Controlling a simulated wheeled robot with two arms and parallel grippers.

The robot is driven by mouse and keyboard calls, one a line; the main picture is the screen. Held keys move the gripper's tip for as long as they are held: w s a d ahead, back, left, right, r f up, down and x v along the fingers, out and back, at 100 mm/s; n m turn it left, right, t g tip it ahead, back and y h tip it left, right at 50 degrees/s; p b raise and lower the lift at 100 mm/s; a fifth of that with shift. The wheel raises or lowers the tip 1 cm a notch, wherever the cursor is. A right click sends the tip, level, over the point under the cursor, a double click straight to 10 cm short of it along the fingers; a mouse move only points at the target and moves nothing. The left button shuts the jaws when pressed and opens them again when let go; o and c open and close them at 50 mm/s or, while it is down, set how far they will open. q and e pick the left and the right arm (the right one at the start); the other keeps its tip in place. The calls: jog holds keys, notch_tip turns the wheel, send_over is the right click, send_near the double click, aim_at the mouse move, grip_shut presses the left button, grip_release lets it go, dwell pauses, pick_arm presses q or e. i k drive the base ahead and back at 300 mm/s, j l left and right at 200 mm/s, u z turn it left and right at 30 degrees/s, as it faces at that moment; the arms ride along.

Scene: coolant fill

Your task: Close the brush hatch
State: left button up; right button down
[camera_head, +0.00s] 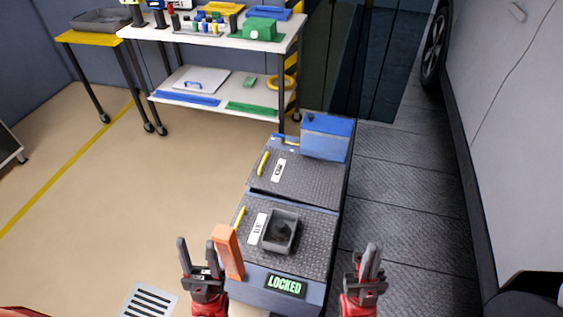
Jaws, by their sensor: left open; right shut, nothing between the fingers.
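A low blue-grey cabinet (265,290) stands ahead of me. Its top has two dark checker-plate panels, a front one (310,255) and a rear one (312,185). Each has a yellow handle and a white label too small to read, so I cannot tell which is the brush hatch. Both look about flat; a dark edge separates them. A green "LOCKED" display (285,286) is on the front face. My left gripper (196,243) is open and empty, left of an upright orange bar (228,252). My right gripper (368,248) is shut and empty, right of the cabinet.
A grey open bin (280,232) with dark contents sits on the front panel. A blue box (326,138) stands at the cabinet's far end. A white shelf cart (222,101) is behind. A light car (514,140) is at right.

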aim_at(310, 181)
jog(key=i+j+z, duration=0.25)
jog(key=j, duration=0.8)
jog(key=j+z, duration=0.3)
jog(key=j, duration=0.75)
jog(key=i+j, duration=0.1)
jog(key=j, duration=0.95)
jog(key=i+j, duration=0.15)
jog(key=j, duration=0.4)
jog(key=i+l, duration=0.15)
jog(key=l, duration=0.1)
